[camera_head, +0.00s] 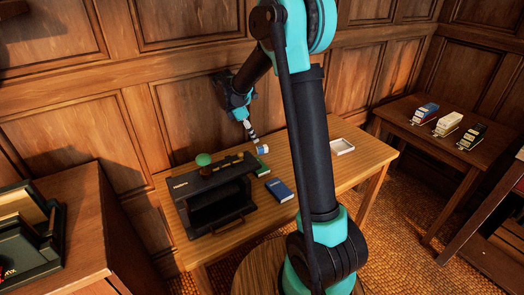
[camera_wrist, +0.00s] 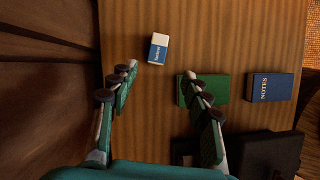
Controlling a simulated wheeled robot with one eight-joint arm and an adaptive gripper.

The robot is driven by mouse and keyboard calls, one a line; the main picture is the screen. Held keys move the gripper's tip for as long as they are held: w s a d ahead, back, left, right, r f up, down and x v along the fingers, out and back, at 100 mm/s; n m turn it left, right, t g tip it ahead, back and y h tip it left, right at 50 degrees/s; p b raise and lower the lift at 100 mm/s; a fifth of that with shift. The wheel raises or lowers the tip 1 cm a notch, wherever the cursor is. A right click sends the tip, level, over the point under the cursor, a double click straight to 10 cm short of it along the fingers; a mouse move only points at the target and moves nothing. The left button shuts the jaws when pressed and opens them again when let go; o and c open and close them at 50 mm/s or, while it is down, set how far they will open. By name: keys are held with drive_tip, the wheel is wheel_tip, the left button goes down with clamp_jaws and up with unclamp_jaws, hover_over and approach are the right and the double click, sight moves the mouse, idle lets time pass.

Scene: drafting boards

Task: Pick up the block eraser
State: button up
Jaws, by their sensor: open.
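The block eraser, white with a blue sleeve, lies on the wooden desk. It shows in the wrist view (camera_wrist: 158,48) just beyond the fingertips, and in the head view (camera_head: 263,150) beside my gripper. My gripper (camera_wrist: 161,74) is open, with nothing between its fingers. In the head view my gripper (camera_head: 252,133) points down toward the desk, close to the eraser. The fingers do not appear to touch the eraser. The exact height above the desk is hard to tell.
A green book (camera_wrist: 219,90) lies partly behind the right finger. A blue notes book (camera_wrist: 270,87) lies to its right. A black desk organizer (camera_head: 217,193) stands at left. A white tray (camera_head: 342,146) sits at right. The desk around the eraser is clear.

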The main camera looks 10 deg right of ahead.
sight(262, 147)
drive_tip(key=x, duration=0.8)
drive_tip(key=shift+w+d, duration=0.4)
drive_tip(key=shift+d+f, duration=0.15)
drive_tip(key=shift+f, duration=0.3)
drive_tip(key=shift+c, duration=0.3)
clamp_jaws()
